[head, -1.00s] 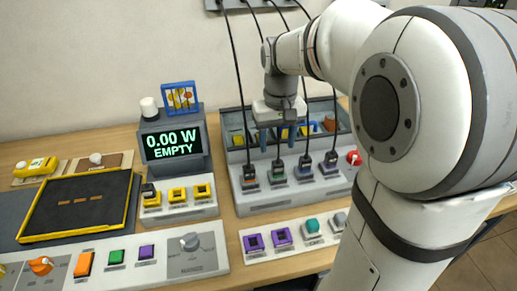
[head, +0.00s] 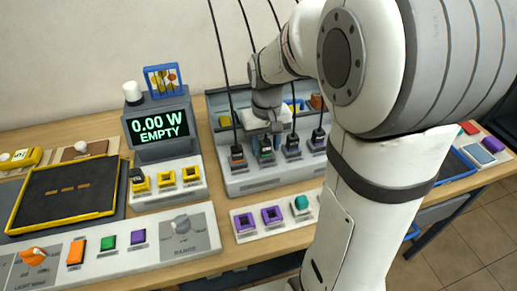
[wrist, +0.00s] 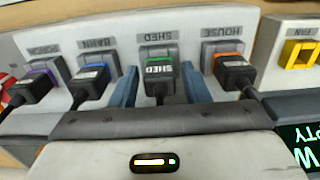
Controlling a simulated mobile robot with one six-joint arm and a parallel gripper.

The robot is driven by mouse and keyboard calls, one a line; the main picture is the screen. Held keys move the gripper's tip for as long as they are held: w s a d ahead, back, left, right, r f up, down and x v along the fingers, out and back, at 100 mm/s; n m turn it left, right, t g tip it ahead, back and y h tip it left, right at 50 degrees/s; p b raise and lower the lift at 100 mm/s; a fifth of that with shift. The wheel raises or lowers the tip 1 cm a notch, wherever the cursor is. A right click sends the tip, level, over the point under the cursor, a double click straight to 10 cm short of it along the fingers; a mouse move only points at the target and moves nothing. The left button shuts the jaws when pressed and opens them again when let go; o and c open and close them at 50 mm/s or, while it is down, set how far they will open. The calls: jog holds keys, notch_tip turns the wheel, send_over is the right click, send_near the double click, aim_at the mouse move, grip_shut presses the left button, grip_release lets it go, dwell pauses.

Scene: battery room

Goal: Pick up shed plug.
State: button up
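The shed plug (wrist: 160,80) is black with a green collar and a "SHED" label, seated in the socket marked SHED in the wrist view. In the head view the shed plug (head: 266,152) sits in the grey socket strip (head: 270,182), partly hidden by my gripper. My gripper (wrist: 160,85) is open, with one blue finger on each side of the shed plug. Narrow gaps seem to show between the fingers and the plug. In the head view my gripper (head: 265,135) is low over the strip, its fingertips mostly hidden.
The house plug (wrist: 233,72), orange, and barn plug (wrist: 90,82), blue, flank the fingers closely. A purple plug (wrist: 35,85) is farther left. Black cables rise from the plugs. A meter (head: 160,125) reading "0.00 W EMPTY" stands left of the strip.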

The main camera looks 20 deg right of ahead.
jog(key=c, duration=0.8)
jog(key=shift+r, duration=0.1)
